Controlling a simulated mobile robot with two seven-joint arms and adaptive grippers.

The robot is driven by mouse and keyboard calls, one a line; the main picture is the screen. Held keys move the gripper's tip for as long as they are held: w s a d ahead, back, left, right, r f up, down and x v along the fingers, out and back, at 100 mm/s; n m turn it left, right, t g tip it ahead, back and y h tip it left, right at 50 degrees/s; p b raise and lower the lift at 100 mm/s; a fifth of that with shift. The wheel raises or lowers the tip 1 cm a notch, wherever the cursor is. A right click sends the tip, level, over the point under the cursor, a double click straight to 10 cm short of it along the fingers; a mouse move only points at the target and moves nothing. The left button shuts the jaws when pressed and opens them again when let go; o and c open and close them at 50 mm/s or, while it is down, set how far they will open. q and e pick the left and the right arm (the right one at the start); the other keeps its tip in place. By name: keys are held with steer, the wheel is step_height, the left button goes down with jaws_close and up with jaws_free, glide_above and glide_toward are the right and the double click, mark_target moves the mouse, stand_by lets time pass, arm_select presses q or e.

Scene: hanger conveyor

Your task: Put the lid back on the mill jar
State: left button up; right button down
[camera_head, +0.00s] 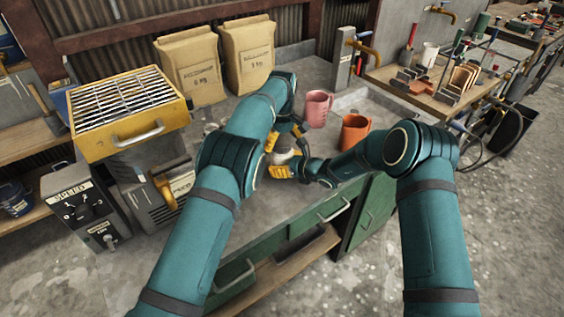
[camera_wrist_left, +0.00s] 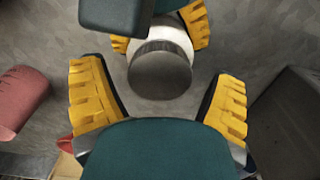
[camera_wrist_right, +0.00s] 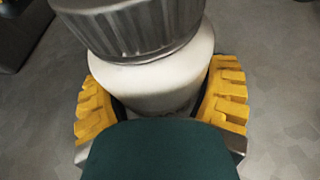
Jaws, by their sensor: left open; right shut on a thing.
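The mill jar (camera_wrist_right: 165,85) has a pale, smooth body; it also shows in the head view (camera_head: 284,157) and the left wrist view (camera_wrist_left: 162,34). A ribbed grey metal lid (camera_wrist_right: 135,28) rests on its top; its flat dark top faces the left wrist camera (camera_wrist_left: 160,74). Whether the lid is fully seated I cannot tell. My right gripper (camera_wrist_right: 160,105) is shut around the jar's body, one finger on each side. My left gripper (camera_wrist_left: 160,105) is open just above the lid, its fingers apart on either side and not touching it. In the head view the left arm partly hides the jar.
A pink mug (camera_head: 316,108) and an orange mug (camera_head: 354,133) stand right of the grippers on the grey counter. Two paper bags (camera_head: 192,68) stand at the back. A yellow-topped machine (camera_head: 130,112) stands left. A wooden tool bench (camera_head: 430,92) is at the right.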

arm_select(q)
steer(key=shift+f, duration=0.15)
steer(key=c, duration=1.3)
steer(key=m, duration=0.6)
steer(key=shift+m, duration=0.3)
steer(key=o, duration=1.3)
